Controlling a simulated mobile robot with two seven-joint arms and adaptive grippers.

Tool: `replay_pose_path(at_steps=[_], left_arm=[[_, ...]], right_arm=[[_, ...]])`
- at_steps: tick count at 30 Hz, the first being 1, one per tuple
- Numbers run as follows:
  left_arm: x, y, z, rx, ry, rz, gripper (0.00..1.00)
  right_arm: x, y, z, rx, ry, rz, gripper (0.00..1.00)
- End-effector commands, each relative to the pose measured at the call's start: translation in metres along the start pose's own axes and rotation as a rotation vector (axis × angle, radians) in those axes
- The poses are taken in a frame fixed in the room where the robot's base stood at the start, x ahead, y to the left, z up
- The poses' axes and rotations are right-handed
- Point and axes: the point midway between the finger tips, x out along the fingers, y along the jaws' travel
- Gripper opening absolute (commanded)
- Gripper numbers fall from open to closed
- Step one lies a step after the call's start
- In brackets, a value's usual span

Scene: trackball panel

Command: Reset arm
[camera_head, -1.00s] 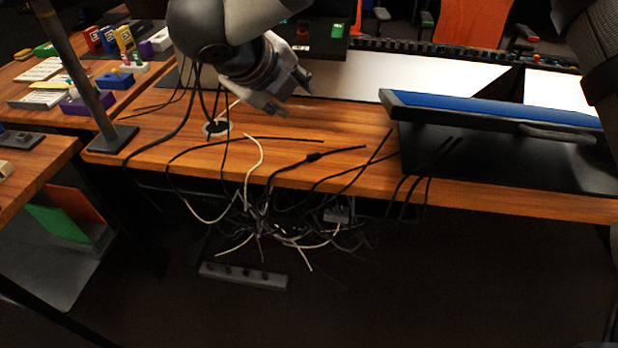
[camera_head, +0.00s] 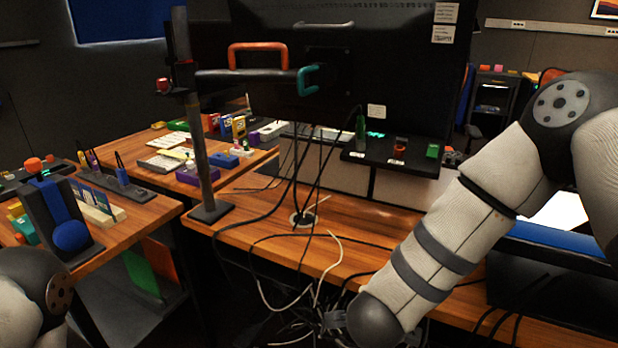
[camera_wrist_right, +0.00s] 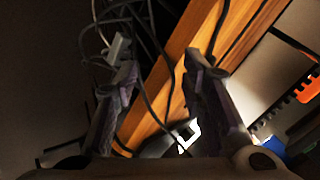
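My right arm comes in from the right in the head view, and its end hangs low over the table's front edge. Only a bit of the right gripper (camera_head: 335,319) shows there, beside tangled cables. In the right wrist view the right gripper (camera_wrist_right: 158,76) has its two fingers well apart, with no object held; dark cables and the table edge lie beyond them. A part of my left arm shows at the bottom left of the head view; its gripper is out of view. A dark panel with a blue ball (camera_head: 72,236) stands on the left table.
A wooden table (camera_head: 253,226) carries a monitor (camera_head: 390,70) on a post and a dark shelf with small coloured blocks. Loose cables (camera_head: 330,265) hang over its front edge. A blue-topped black panel (camera_head: 550,240) lies at the right, partly behind my arm.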

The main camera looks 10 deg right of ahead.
Motion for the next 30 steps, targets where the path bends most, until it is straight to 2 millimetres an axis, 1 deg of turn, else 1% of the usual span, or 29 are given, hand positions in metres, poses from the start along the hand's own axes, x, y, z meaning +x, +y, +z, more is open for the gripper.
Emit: replay_pose_path(at_steps=[1,2,3,5,6,8,9,12,15,18,30], left_arm=[[0.000,0.000,0.000,0.000,0.000,0.000,0.40],[0.000,0.000,0.000,0.000,0.001,0.000,0.40],[-0.001,0.000,-0.001,0.000,0.002,0.000,0.40],[-0.001,0.000,-0.001,0.000,0.004,0.000,0.40],[-0.002,0.000,-0.001,0.000,0.005,0.000,0.40],[-0.002,0.000,-0.002,0.000,0.007,0.000,0.40],[-0.003,0.000,-0.002,0.000,0.008,0.000,0.40],[-0.003,0.000,-0.002,0.000,0.010,0.000,0.40],[-0.003,0.000,-0.002,0.000,0.011,0.000,0.40],[-0.003,0.000,-0.002,0.000,0.011,0.000,0.40],[-0.003,0.000,-0.002,0.000,0.010,0.000,0.40]], right_arm=[[0.009,0.043,0.004,-0.177,-0.051,0.045,0.37],[0.012,0.072,0.006,-0.304,-0.097,0.072,0.37],[0.013,0.113,0.007,-0.476,-0.167,0.112,0.37],[0.007,0.173,0.005,-0.716,-0.286,0.174,0.37],[-0.002,0.211,0.001,-0.863,-0.372,0.215,0.37],[-0.021,0.265,-0.008,-1.057,-0.506,0.275,0.37],[-0.036,0.295,-0.016,-1.167,-0.594,0.311,0.37],[-0.073,0.352,-0.037,-1.371,-0.791,0.378,0.37],[-0.100,0.383,-0.052,-1.484,-0.926,0.415,0.37],[-0.112,0.395,-0.059,-1.528,-0.985,0.426,0.37],[-0.112,0.395,-0.058,-1.530,-0.989,0.425,0.37]])
